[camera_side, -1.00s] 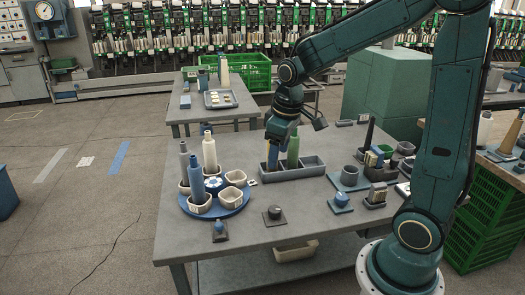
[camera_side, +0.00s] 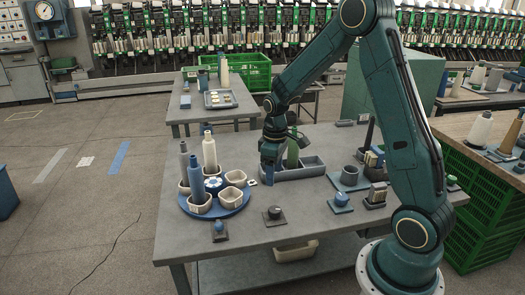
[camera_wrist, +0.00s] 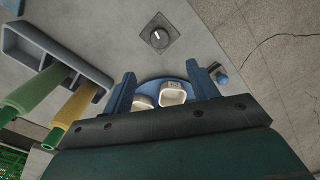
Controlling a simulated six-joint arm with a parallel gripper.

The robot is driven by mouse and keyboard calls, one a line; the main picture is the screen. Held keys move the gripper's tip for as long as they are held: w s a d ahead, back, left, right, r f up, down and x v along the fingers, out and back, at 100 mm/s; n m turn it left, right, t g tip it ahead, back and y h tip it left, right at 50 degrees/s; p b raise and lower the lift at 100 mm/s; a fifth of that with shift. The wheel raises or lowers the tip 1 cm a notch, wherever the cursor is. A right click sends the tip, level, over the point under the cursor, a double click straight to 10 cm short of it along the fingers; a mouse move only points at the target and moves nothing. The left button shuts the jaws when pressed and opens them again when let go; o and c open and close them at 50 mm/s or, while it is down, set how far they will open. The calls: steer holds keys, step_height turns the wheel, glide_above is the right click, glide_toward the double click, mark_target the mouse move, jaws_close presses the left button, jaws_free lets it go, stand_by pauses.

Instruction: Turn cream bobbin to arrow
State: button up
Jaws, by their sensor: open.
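The cream bobbin (camera_side: 209,153) stands upright in a cup on the round blue turntable (camera_side: 236,207), left of my gripper in the side view. A blue bobbin (camera_side: 196,180) and a grey one (camera_side: 184,160) stand in other cups. A small white plate with a dark mark (camera_side: 251,182) lies by the turntable's right edge; I cannot tell whether it is the arrow. My gripper (camera_side: 268,180) is open near the left end of the grey tray. In the wrist view its blue fingers (camera_wrist: 164,82) are apart, with the turntable's pale cups (camera_wrist: 173,93) beyond. The cream bobbin is not visible there.
The grey tray (camera_side: 305,173) holds a green bobbin (camera_side: 293,152); a yellow one (camera_wrist: 76,106) shows beside it in the wrist view. A dark knob (camera_side: 274,212) and a small blue-topped fixture (camera_side: 219,228) sit in front. Table is bare between them.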

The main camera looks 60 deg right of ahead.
mark_target(274, 208)
steer(key=shift+f, duration=6.8)
steer(key=c, duration=1)
steer(key=shift+m, duration=0.5)
steer(key=shift+d+m, duration=0.1)
steer(key=shift+m, duration=2.9)
